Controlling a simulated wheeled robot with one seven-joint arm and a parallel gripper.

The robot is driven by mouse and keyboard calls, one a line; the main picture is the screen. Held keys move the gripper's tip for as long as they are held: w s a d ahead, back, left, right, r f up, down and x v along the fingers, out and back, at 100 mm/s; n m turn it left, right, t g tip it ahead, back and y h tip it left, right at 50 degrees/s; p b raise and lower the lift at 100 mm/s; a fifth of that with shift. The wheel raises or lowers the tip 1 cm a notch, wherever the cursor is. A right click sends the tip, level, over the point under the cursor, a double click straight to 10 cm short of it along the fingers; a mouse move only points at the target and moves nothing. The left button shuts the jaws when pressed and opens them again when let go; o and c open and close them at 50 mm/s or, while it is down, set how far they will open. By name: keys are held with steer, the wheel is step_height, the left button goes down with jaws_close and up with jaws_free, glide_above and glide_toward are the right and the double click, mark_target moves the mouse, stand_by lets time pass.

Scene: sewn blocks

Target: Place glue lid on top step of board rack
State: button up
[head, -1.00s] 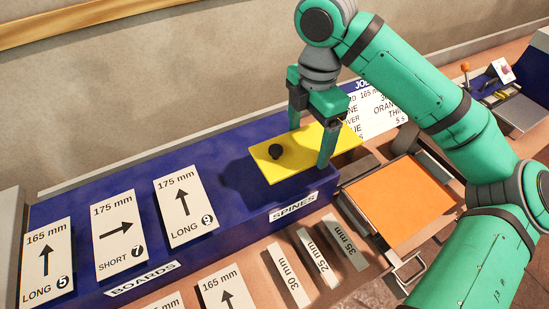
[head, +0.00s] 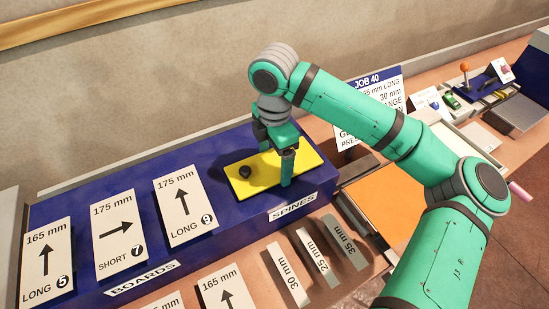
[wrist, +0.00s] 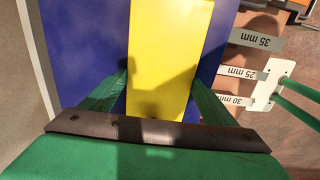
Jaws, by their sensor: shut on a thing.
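The glue lid (head: 300,165) is a flat yellow plate with a black knob near its left end. It lies level at the right end of the blue top step of the board rack (head: 215,155). It looks to be on the surface or just above it; I cannot tell which. My gripper (head: 273,162) is shut across the lid's width, one finger on the near edge and the other on the far edge, mostly hidden. In the wrist view the lid (wrist: 170,60) sits between both fingers over the blue step.
Labelled boards, including the long 9 board (head: 186,207), lie on the rack left of the lid. Several spines (head: 318,258) lie in front below. An orange sheet (head: 385,200) and the job card (head: 368,100) are to the right.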

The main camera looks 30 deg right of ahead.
mark_target(274, 164)
steer(key=shift+f, duration=0.2)
steer(key=o, duration=1.2)
steer(key=shift+c, duration=0.2)
steer(key=shift+r, duration=0.1)
step_height(274, 164, up, 12)
steer(key=shift+r, duration=0.15)
